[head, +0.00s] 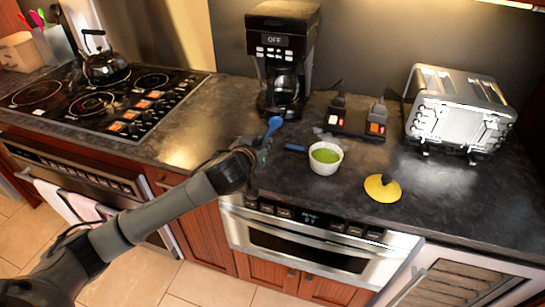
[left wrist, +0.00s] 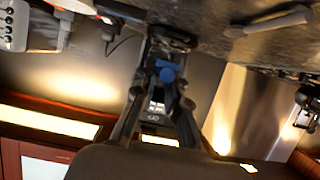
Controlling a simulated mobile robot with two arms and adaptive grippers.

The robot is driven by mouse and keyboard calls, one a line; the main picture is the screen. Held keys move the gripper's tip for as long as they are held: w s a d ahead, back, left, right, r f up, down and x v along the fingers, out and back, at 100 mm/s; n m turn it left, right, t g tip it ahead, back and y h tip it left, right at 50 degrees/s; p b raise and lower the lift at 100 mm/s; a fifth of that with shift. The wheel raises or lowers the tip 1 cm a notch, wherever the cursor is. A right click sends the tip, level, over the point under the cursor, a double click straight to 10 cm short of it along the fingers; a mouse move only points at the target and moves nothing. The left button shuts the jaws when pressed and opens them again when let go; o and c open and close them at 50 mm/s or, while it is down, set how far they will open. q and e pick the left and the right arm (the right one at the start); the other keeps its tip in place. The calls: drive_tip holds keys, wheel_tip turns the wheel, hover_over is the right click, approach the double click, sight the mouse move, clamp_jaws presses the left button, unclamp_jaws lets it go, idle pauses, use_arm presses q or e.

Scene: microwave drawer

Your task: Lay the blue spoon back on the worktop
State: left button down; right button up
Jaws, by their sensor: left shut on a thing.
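My left gripper (head: 260,148) reaches in over the front of the dark worktop (head: 225,115) and is shut on the blue spoon (head: 273,125). The spoon's rounded blue end sticks up beyond the fingertips, in front of the coffee maker. Its lower part is hidden by the fingers. In the left wrist view, which is upside down, a blue part of the spoon (left wrist: 167,72) shows between the two fingers. I cannot tell how far the spoon is above the worktop. My right gripper is in neither view.
A white bowl with green contents (head: 325,168) stands right of my gripper, with a short dark-blue piece (head: 295,148) beside it. A yellow notched disc (head: 382,190) lies farther right. The coffee maker (head: 283,40) and toaster (head: 458,110) stand behind.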

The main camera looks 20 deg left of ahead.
sight(263, 175)
use_arm(q)
drive_tip(key=shift+f, duration=0.2)
drive_tip(key=shift+w+f+b, duration=0.15)
drive_tip(key=shift+f+b, duration=0.65)
drive_tip(key=shift+b, duration=0.1)
wheel_tip(263, 175, down, 6)
drive_tip(key=b, duration=0.5)
drive_tip(key=shift+r, duration=0.1)
drive_tip(key=shift+f+b, duration=0.4)
drive_tip(key=shift+f, duration=0.35)
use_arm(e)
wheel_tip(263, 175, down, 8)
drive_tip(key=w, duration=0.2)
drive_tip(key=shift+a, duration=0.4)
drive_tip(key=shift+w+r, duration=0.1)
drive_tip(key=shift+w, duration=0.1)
use_arm(q)
drive_tip(key=shift+f, duration=0.4)
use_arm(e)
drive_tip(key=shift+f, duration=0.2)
use_arm(q)
drive_tip(key=c, duration=1.3)
unclamp_jaws()
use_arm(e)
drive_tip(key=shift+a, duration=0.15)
